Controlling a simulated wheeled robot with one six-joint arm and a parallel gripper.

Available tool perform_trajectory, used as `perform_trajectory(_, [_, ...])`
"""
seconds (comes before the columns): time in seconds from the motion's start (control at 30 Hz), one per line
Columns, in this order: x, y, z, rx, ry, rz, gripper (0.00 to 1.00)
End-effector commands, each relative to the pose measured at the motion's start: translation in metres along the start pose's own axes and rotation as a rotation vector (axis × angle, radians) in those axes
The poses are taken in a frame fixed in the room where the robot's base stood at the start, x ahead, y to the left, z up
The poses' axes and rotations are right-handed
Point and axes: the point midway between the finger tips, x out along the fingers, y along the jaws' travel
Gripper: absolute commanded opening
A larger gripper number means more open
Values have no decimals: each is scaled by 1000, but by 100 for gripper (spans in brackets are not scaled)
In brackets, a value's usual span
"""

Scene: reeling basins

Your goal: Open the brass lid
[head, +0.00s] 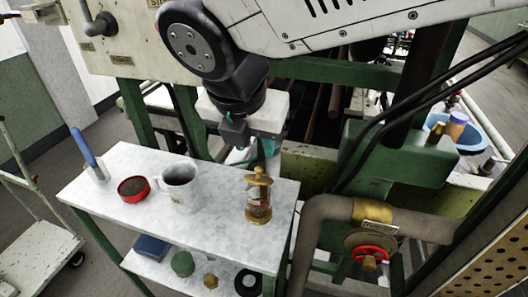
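A small glass jar (258,212) with a brass frame and amber contents stands upright near the right end of the grey-white table. Its brass lid (258,178) sits on top with a small knob and looks closed. My gripper (256,156) hangs just above and slightly behind the lid in the picture. Its teal-edged fingers look apart, with nothing seen between them. The lid and fingers come close in the picture; I cannot tell whether they touch.
On the table (100,205) are a grey mug (182,187), a red-rimmed round tin (133,188) and a blue-handled tool (85,147). The lower shelf holds several small items. A large pipe (310,235) with a red valve wheel (371,252) stands close on the right.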

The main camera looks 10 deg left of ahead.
Motion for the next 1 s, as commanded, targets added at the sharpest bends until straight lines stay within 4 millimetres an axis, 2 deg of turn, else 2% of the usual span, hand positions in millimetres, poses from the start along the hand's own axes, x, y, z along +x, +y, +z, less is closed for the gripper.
perform_trajectory(0.13, [13,5,-3,-33,-2,1,36])
perform_trajectory(0.4, [57,3,-3,-29,-1,-1,36])
perform_trajectory(0.5, [68,4,-2,-27,-2,1,36])
perform_trajectory(0.67, [77,4,-2,-27,-2,2,36])
perform_trajectory(0.9, [77,4,-2,-27,-2,2,36])
perform_trajectory(1.0, [77,4,-2,-27,-2,3,8])
